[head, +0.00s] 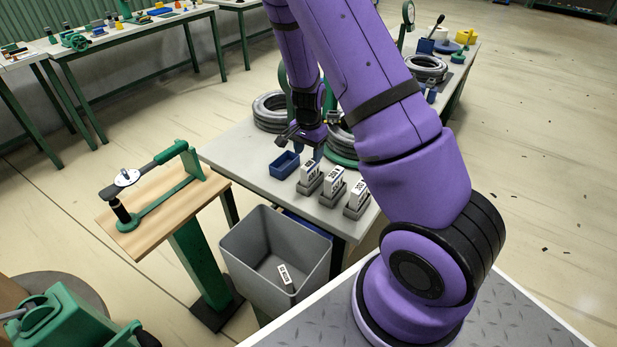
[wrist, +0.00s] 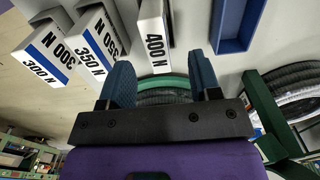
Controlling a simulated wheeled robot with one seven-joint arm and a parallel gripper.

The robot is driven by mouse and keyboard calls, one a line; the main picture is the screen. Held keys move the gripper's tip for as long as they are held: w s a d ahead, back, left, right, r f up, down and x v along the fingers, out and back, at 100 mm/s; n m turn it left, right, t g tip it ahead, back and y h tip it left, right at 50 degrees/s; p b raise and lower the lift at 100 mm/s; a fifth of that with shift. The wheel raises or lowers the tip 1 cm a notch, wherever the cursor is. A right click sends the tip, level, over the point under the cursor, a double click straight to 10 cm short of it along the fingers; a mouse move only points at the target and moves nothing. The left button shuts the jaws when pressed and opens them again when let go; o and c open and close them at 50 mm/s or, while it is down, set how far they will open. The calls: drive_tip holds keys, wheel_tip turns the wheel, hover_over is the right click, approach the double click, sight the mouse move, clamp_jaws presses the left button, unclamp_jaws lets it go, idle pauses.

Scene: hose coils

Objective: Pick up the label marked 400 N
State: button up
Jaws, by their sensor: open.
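The label marked 400 N (wrist: 154,38) is a white upright block with a blue stripe. In the head view, it is the left one (head: 309,173) of three labels standing in grey holders, beside the small blue tray. My gripper (wrist: 161,78) is open, with its two blue fingers apart. In the wrist view, the 400 N label shows in line with the gap, beyond the fingertips, with nothing gripped. In the head view, my gripper (head: 312,146) hangs just behind that label, partly hidden by my arm.
The labels 350 N (wrist: 95,45) and 300 N (wrist: 48,55) stand alongside. The blue tray (head: 284,165) is close on the other side. Hose coils (head: 270,112) lie behind on the grey table (head: 240,150). A grey bin (head: 240,255) holds another label (head: 285,274).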

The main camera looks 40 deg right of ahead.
sight(310, 162)
drive_tip(key=shift+s+d+f, duration=0.1)
drive_tip(key=shift+f, duration=1.7)
drive_tip(key=shift+s+d+f, duration=0.1)
drive_tip(key=shift+f, duration=1.65)
